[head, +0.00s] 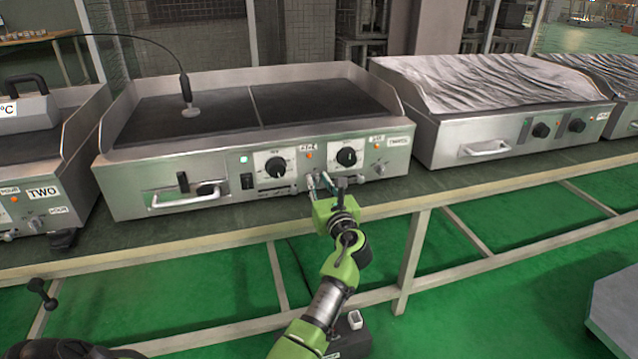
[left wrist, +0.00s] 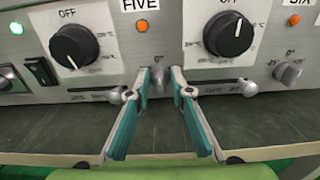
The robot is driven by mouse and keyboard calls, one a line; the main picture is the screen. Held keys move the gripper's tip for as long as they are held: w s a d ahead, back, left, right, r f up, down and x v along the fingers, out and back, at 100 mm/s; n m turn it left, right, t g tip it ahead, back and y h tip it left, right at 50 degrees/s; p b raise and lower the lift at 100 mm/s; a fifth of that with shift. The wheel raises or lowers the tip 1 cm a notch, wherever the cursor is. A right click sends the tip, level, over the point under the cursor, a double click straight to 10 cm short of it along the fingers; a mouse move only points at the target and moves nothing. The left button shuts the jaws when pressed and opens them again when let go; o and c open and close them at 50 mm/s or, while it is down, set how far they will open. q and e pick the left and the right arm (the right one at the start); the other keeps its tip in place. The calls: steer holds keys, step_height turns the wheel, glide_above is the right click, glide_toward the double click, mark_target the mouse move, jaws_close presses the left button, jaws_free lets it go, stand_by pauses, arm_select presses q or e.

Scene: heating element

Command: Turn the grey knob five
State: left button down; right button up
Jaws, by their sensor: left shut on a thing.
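The grey knob five (left wrist: 159,80) is a small knob on the griddle's front panel, below the "FIVE" label (left wrist: 138,4) and its orange lamp (left wrist: 142,27). My left gripper (left wrist: 160,84) has its teal-lined fingers on both sides of this knob and is shut on it. In the head view my left gripper (head: 330,184) is at the front panel of the middle griddle (head: 150,170), below the "FIVE" label (head: 308,147). The fingers largely hide the knob there. My right gripper is in neither view.
Large black dials (left wrist: 74,46) and (left wrist: 228,34) flank the knob. Silver slider ends (left wrist: 248,87) stick out at either side below them. Another small grey knob (left wrist: 288,73) is at the right. More griddles (head: 490,100) stand along the bench.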

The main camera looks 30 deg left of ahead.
arm_select(q)
steer(key=n, duration=0.3)
steer(key=shift+s, duration=0.1)
steer(key=shift+a+n, duration=0.1)
steer(key=shift+n, duration=0.3)
steer(key=shift+f+n, duration=0.1)
steer(key=shift+n, duration=0.4)
steer(key=n+b, duration=0.1)
steer(key=n, duration=0.3)
steer(key=shift+s+f+b, duration=0.15)
steer(key=shift+b, duration=0.15)
steer(key=n+b, duration=0.1)
steer(key=n, duration=0.1)
steer(key=shift+a+n, duration=0.1)
steer(key=shift+n, duration=0.3)
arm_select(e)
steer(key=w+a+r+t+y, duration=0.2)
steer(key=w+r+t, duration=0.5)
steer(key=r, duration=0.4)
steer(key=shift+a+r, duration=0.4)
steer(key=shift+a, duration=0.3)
